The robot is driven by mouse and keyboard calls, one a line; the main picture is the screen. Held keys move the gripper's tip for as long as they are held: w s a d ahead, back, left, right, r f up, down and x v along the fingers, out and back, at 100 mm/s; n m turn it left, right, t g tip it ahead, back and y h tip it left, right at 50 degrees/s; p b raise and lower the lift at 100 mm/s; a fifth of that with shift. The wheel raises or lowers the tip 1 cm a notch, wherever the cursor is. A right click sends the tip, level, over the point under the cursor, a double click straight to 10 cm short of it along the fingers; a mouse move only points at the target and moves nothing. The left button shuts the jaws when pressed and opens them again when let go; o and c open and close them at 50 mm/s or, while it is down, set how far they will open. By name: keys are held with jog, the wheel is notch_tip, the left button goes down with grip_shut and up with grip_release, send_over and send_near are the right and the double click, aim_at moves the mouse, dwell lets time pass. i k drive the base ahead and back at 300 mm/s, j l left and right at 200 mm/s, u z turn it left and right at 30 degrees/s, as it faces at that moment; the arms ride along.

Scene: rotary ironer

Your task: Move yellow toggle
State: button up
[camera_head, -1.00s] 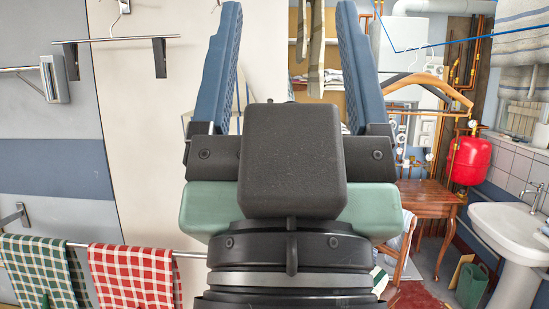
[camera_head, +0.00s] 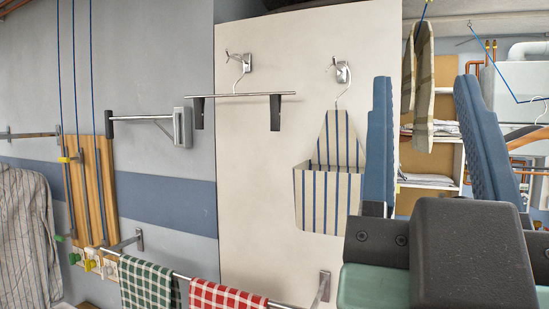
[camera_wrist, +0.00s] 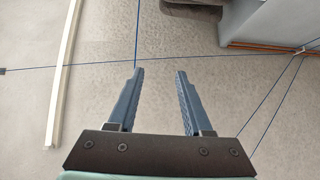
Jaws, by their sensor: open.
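A small yellow toggle (camera_head: 66,159) shows at the left of the head view, at a blue cord in front of an upright wooden board. A yellow-green knob (camera_head: 90,265) is lower, by the board's foot, beside small green knobs (camera_head: 74,258). My gripper (camera_head: 425,85) is at the right of the head view, far to the right of the toggle, with its two blue fingers apart. In the wrist view my gripper (camera_wrist: 160,72) is open with nothing between the fingers. No toggle shows in the wrist view.
A striped shirt (camera_head: 25,235) hangs left of the wooden board (camera_head: 106,190). A wall bracket (camera_head: 150,118), a striped bag (camera_head: 325,185) and a rail with green (camera_head: 148,283) and red (camera_head: 222,297) checked cloths lie between board and gripper. Blue cords (camera_wrist: 137,35) cross the wrist view.

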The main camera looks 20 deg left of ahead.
aim_at(78, 157)
jog(key=i+u, duration=0.15)
jog(key=u, duration=0.3)
jog(key=i+u, duration=0.15)
jog(key=u, duration=0.35)
jog(key=i+l+u, duration=0.1)
jog(key=u, duration=0.35)
jog(key=i+l+u, duration=0.1)
jog(key=u, duration=0.4)
jog(key=i+j, duration=0.25)
jog(key=i, duration=0.2)
jog(key=i+j+u, duration=0.1)
jog(key=i+j, duration=0.15)
jog(key=i, duration=0.2)
jog(key=i+j, duration=0.2)
jog(key=i, duration=0.3)
jog(key=i+j+u, duration=0.1)
jog(key=i+j, duration=0.15)
jog(key=i, duration=0.2)
jog(key=i+j, duration=0.2)
jog(key=i, duration=0.3)
